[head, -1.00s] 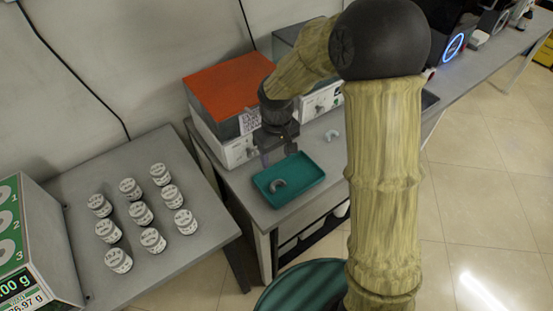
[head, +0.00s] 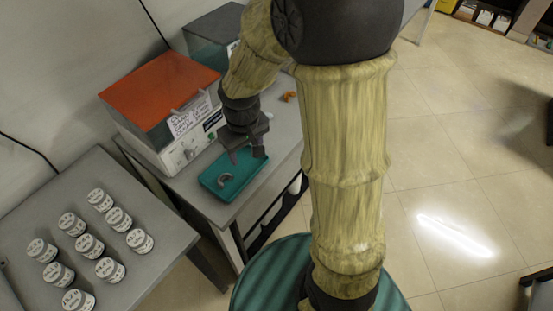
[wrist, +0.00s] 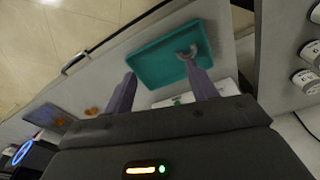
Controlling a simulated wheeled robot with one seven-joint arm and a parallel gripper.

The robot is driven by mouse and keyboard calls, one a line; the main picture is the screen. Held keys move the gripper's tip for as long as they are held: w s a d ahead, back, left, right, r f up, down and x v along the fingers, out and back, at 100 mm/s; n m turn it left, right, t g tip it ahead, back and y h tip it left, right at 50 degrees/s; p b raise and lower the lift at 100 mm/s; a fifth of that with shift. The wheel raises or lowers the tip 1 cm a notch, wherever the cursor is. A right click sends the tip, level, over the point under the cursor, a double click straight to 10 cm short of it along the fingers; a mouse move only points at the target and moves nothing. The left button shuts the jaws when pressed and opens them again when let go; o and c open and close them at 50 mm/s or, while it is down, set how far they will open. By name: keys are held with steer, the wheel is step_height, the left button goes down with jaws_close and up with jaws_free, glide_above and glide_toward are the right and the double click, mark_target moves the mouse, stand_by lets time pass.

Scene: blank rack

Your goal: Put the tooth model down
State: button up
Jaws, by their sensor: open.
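The tooth model (head: 224,181), a small grey arch, lies in the teal tray (head: 238,186) on the grey bench. In the wrist view the tooth model (wrist: 187,53) is near one end of the tray (wrist: 143,66), just beyond the tip of the right finger. My gripper (head: 245,156) is open above the tray's far side; it also shows in the wrist view (wrist: 159,68) with its two fingers wide apart and nothing held between them. I cannot tell whether the right fingertip touches the model.
A box-shaped device with an orange lid (head: 160,88) stands behind the tray. Small orange pieces (head: 289,96) lie farther along the bench. A separate table at left holds several white-lidded jars (head: 89,245). Bare bench surrounds the tray's right side.

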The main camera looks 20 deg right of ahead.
steer(key=s+d+r+m+t, duration=0.1)
steer(key=s+d+m, duration=0.2)
steer(key=s+d, duration=0.3)
steer(key=shift+s+d+r+m, duration=0.15)
steer(key=shift+s+r+m, duration=0.2)
steer(key=shift+s, duration=0.5)
